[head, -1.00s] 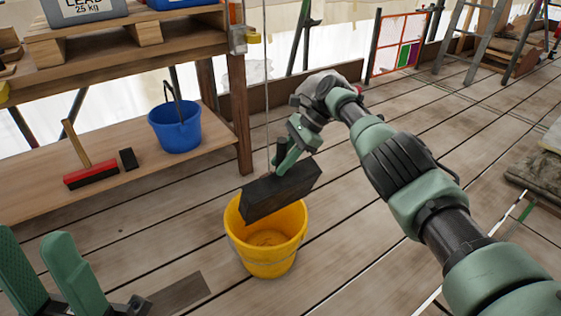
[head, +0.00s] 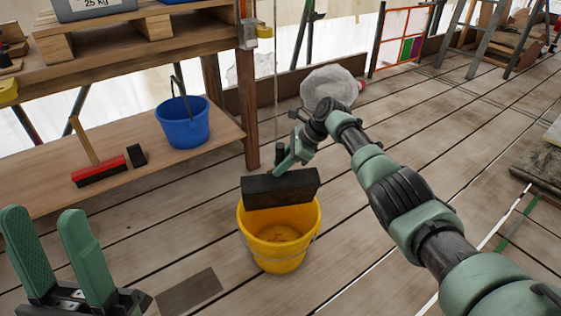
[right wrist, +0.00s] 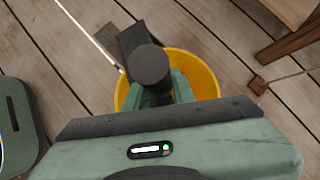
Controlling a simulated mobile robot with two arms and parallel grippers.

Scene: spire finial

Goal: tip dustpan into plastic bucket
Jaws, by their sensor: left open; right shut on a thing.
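The black dustpan (head: 280,189) is over the back part of the yellow plastic bucket (head: 279,256) on the plank floor, its broad face towards me. My right gripper (head: 284,158) is shut on the dustpan's handle, above the bucket. In the right wrist view the round dark handle end (right wrist: 150,64) is between the fingers, with the bucket's yellow rim (right wrist: 205,75) below. Some brownish stuff shows on the bucket floor; I cannot tell what it is. The pan's inside is hidden. My left gripper (head: 44,218) is open and empty at the lower left.
A blue bucket (head: 183,125), a red brush (head: 98,172) and a small black block (head: 137,155) stand on the low wooden shelf (head: 50,190) at left. A pale round thing (head: 327,85) lies behind my right arm. The floor (head: 210,240) around the yellow bucket is mostly clear.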

